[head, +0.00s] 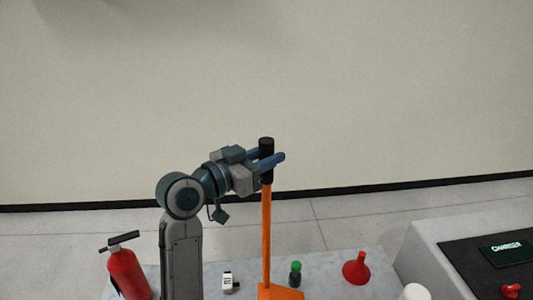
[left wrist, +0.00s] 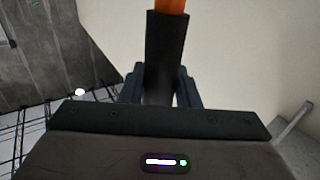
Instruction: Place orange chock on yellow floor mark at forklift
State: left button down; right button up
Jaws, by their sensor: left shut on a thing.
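The orange chock (head: 281,292) has a wedge-like base at the bottom of the head view and a tall orange pole (head: 267,230) with a black grip on top. My left gripper (head: 272,158) is shut on the black grip, with its blue fingers on both sides of it. In the left wrist view the black grip (left wrist: 166,50) stands between the dark fingers, with a bit of the orange pole beyond it. The pole is about upright. I cannot tell whether the base touches the grey table. No yellow floor mark or forklift shows. My right gripper is not in view.
A grey table (head: 330,284) holds a red funnel (head: 356,268), a green-capped bottle (head: 295,272) and a small white item (head: 230,282). A red extinguisher (head: 126,272) stands at left. A charger unit (head: 430,258) is at right. A plain wall (head: 400,90) is behind.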

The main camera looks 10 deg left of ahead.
pick_arm(q)
jog(key=c, duration=1.5)
grip_release()
jog(key=o, duration=0.4)
jog(key=shift+s, duration=0.1)
jog(key=shift+s+r, duration=0.1)
jog(key=shift+s, duration=0.05)
jog(key=shift+a, duration=0.2)
jog(key=b+v, duration=0.4)
jog(key=v, duration=0.7)
jog(key=shift+s+a, duration=0.1)
jog(key=shift+s, duration=0.2)
jog(key=shift+c, duration=0.7)
